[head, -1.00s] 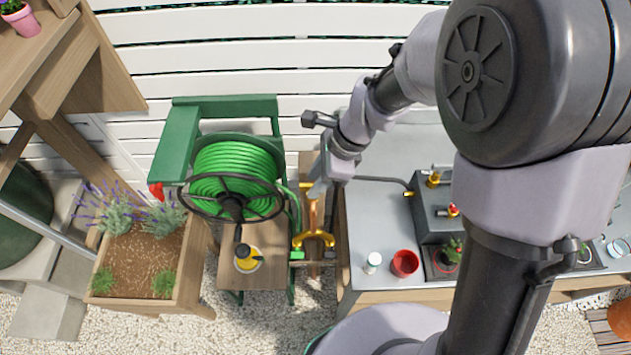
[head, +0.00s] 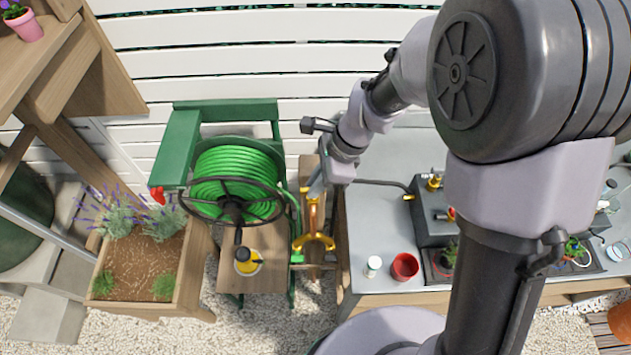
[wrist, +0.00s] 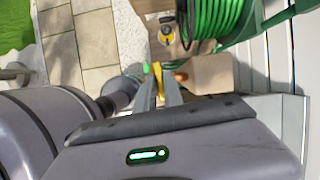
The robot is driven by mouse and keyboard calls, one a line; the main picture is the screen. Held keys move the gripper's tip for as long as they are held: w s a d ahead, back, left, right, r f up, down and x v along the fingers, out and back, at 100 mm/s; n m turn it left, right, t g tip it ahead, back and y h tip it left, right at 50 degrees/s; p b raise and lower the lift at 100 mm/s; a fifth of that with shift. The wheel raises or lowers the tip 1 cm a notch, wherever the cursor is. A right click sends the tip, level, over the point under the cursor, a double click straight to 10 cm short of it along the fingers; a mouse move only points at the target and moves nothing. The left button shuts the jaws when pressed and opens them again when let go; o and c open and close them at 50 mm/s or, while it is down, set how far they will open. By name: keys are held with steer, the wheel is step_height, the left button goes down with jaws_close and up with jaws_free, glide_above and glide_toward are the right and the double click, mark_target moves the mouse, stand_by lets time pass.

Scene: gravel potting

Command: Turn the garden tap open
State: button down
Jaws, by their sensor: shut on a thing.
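The garden tap (head: 314,243) is a brass-yellow fitting on a copper pipe against a wooden post, right of the green hose reel. A small yellow part, which looks like its handle (head: 305,190), shows higher up the pipe. My gripper (head: 314,195) reaches down to this upper part, its fingers close together and shut on it. In the wrist view, the gripper's fingers (wrist: 160,92) point at the yellow tap parts (wrist: 158,70). The fingers hide most of the gripped part, so its turn angle cannot be told.
The green hose reel (head: 235,172) stands close on the left, over a small wooden table (head: 275,268) with a yellow-labelled item (head: 247,262). A grey-topped bench (head: 375,225) on the right holds a red pot (head: 404,267) and a white bottle (head: 373,266). A planter (head: 185,285) stands further left.

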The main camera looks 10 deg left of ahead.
steer(key=n+p, duration=0.1)
steer(key=n, duration=0.1)
steer(key=n+g+p, duration=0.1)
steer(key=n, duration=0.1)
steer(key=shift+w+a+r+h, duration=0.1)
steer(key=shift+w+r+h, duration=0.05)
steer(key=shift+h, duration=0.15)
steer(key=n+p, duration=0.1)
steer(key=n, duration=0.1)
steer(key=n+g+h+p, duration=0.1)
steer(key=n+p, duration=0.1)
steer(key=shift+n+g, duration=0.3)
steer(key=shift+n, duration=0.1)
steer(key=n+h+p, duration=0.2)
steer(key=n, duration=0.2)
steer(key=shift+w+a+p, duration=0.1)
steer(key=shift+a+p, duration=0.1)
steer(key=shift+p, duration=0.1)
steer(key=shift+a+n+h+p, duration=0.1)
steer(key=shift+n+h+p, duration=0.7)
steer(key=shift+n, duration=1.2)
steer(key=c, duration=1.5)
jaws_free()
steer(key=shift+o, duration=0.2)
